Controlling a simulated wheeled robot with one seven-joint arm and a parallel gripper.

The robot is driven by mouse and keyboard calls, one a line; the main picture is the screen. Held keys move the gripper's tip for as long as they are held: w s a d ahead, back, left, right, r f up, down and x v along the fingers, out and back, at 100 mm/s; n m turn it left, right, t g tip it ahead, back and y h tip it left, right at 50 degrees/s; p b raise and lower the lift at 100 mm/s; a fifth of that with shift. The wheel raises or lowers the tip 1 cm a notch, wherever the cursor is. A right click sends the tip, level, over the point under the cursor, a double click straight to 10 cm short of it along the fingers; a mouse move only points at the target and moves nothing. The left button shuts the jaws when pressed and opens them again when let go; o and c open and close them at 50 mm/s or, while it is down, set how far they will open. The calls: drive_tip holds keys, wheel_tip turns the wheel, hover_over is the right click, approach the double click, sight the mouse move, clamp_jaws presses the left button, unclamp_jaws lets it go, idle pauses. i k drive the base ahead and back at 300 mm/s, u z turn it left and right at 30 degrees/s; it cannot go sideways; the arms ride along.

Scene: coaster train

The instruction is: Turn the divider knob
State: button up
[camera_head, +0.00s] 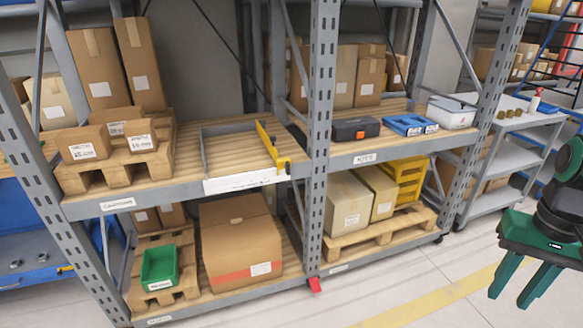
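A yellow divider (266,146) stands on the middle shelf of the left bay, at the right side of a grey frame (203,152) with a white front panel (245,182). Small dark and yellow fittings show along the divider and at its front end. The knob is too small to make out for certain. My gripper (509,298) is at the lower right, over the floor and well apart from the divider. Its two green fingers point down and are spread, with nothing between them.
A rack upright (320,130) stands just right of the divider. Cartons on a pallet (118,176) stand left of the frame. A black case (355,128) and blue trays (410,124) sit on the right bay's shelf. A grey cart (500,165) stands behind my arm. The floor in front is clear.

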sight(287, 165)
drive_tip(key=z, duration=0.05)
drive_tip(key=i, duration=1)
drive_tip(key=u, duration=0.05)
